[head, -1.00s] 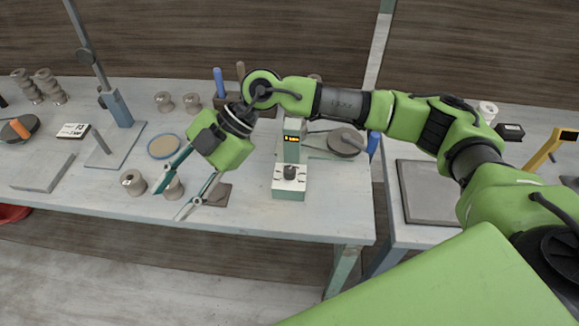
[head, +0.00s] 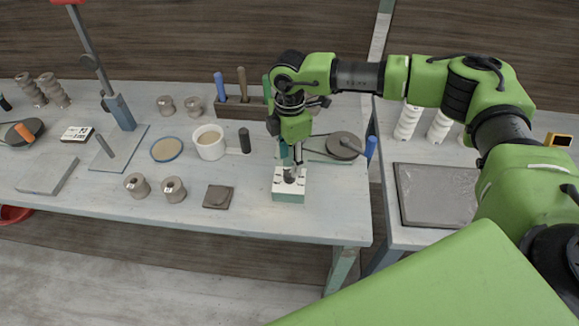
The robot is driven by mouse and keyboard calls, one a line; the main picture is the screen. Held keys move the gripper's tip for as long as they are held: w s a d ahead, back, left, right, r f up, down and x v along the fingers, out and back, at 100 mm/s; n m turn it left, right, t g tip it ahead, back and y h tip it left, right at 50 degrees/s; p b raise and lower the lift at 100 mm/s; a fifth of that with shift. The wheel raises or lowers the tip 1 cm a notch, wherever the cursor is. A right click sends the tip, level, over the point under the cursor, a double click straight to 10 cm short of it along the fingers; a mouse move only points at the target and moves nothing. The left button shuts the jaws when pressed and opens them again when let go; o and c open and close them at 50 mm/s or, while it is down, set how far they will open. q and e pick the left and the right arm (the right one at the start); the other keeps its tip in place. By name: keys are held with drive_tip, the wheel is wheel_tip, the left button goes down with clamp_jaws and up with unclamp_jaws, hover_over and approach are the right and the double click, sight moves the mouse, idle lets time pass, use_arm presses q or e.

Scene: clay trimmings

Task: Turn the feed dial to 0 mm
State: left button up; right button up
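The feed dial (head: 290,177) is a small dark knob on the pale top of a green-and-white box (head: 289,192) near the table's front edge. My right gripper (head: 291,168) points down right over the dial, its fingertips at or just above the knob. The fingers are small here and overlap the dial, so I cannot tell how far apart they are or whether they touch it. The gripper and wrist hide the box's display and the dial's setting. My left gripper is out of view.
A white mug (head: 209,143), a tool rack (head: 240,109) and a small dark tile (head: 218,197) lie left of the box. A round grey disc (head: 343,145) sits behind it on the right. A grey slab (head: 433,194) lies on the right table.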

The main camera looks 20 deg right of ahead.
sight(289, 173)
drive_tip(key=shift+f+p, duration=0.6)
drive_tip(key=shift+f, duration=2.2)
drive_tip(key=c, duration=1.1)
